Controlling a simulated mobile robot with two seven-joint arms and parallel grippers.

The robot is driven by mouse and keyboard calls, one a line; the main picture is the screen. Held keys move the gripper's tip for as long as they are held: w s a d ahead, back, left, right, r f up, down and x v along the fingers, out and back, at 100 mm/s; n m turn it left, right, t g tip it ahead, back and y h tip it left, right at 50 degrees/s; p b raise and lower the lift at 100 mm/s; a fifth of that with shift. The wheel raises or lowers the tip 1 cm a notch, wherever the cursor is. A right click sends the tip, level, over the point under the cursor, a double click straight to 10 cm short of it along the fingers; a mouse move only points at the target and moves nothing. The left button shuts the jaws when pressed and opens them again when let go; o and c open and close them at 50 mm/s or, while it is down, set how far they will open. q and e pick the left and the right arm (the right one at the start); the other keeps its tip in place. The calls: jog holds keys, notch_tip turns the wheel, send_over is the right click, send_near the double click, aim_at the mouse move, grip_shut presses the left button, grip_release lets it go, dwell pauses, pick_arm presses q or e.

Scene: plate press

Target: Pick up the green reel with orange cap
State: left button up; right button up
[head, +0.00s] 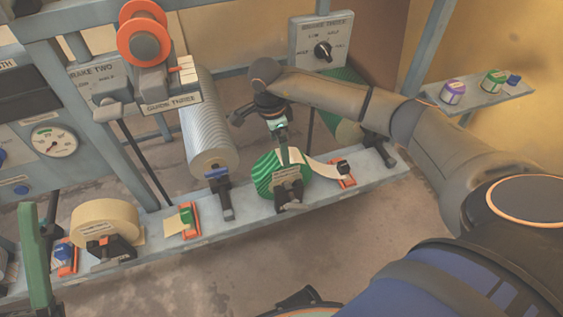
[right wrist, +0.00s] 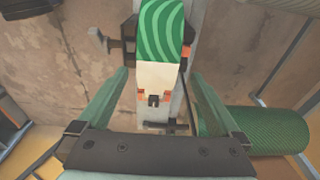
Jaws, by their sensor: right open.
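A green striped reel (head: 268,178) sits on the low grey beam, with a cream strip running off it to the right. It shows in the right wrist view (right wrist: 160,30) as a green swirled band above the cream strip. I cannot make out an orange cap on it. A small green and white reel (head: 493,80) stands on the shelf at the right; its cap colour is too small to tell. My right gripper (head: 283,148) is open, over the striped reel. In the right wrist view, its green fingers (right wrist: 160,76) stand apart with nothing gripped.
The grey beam (head: 245,222) also carries a cream roll (head: 105,217) and orange-based clips (head: 190,220). A ribbed grey roller (head: 208,125) stands behind. A green mesh roller (right wrist: 270,131) lies right of my gripper. The shelf (head: 470,103) holds a purple-topped reel (head: 452,92).

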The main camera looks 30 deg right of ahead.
aim_at(282, 174)
jog(key=f, duration=0.1)
jog(key=f+b, duration=0.1)
jog(key=f, duration=0.1)
jog(key=f+b, duration=0.1)
jog(key=f, duration=0.1)
jog(key=shift+s+d+f, duration=0.15)
jog(key=shift+s+d, duration=0.1)
jog(key=shift+d, duration=0.05)
grip_shut()
jog(key=shift+w+r, duration=0.1)
jog(key=shift+r, duration=0.1)
dwell(0.6)
